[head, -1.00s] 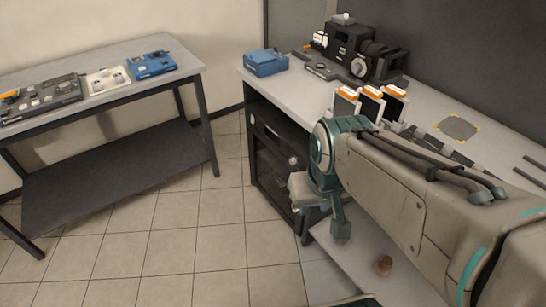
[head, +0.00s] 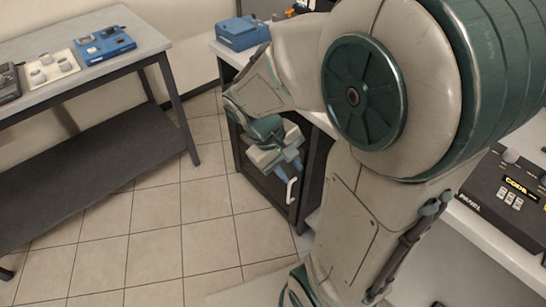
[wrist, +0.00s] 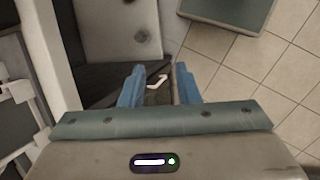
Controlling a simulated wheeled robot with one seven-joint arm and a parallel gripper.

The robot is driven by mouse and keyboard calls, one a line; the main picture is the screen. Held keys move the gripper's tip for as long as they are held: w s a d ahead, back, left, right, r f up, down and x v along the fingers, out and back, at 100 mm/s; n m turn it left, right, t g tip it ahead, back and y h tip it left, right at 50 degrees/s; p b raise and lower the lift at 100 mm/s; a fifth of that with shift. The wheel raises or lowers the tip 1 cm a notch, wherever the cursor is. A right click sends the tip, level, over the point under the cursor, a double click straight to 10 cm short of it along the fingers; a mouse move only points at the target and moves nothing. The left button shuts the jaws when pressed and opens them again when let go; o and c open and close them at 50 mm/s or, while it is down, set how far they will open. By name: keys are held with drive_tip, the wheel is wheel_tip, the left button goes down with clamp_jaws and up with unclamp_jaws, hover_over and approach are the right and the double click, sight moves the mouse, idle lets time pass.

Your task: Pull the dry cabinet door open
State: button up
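The dry cabinet (head: 254,175) is a black cabinet under the bench, partly hidden by my arm in the head view. Its white door handle (head: 291,190) stands out from the front, and the door looks shut. My gripper (head: 290,170) is in front of the cabinet, just above the handle in the picture. In the wrist view, my gripper's (wrist: 159,68) two blue fingers are spread apart. The white handle (wrist: 156,82) shows in the gap between them, with no visible contact. I cannot tell how deep it lies between the fingers.
A grey table (head: 140,33) with a blue device (head: 104,44) stands at the left. A blue box (head: 242,33) sits on the bench above the cabinet. A black panel (head: 505,190) is at the right. The tiled floor (head: 150,220) before the cabinet is clear.

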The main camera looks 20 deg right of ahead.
drive_tip(key=w+d+f+n+h+b, duration=0.2)
drive_tip(key=w+f+n+h+b, duration=0.25)
drive_tip(key=f, duration=0.75)
drive_tip(key=w+d+f+n+h+b, duration=0.1)
drive_tip(key=w+f+n+h+b, duration=0.4)
drive_tip(key=f, duration=0.7)
drive_tip(key=n+t+h+b, duration=0.2)
drive_tip(key=n+t+b, duration=0.9)
drive_tip(key=b, duration=0.1)
approach(289, 192)
drive_tip(key=x, duration=0.3)
drive_tip(key=f+x, duration=0.1)
drive_tip(key=x, duration=0.6)
drive_tip(key=shift+w+d+f, duration=0.15)
drive_tip(key=shift+w+f, duration=0.05)
drive_tip(key=shift+w, duration=0.1)
clamp_jaws()
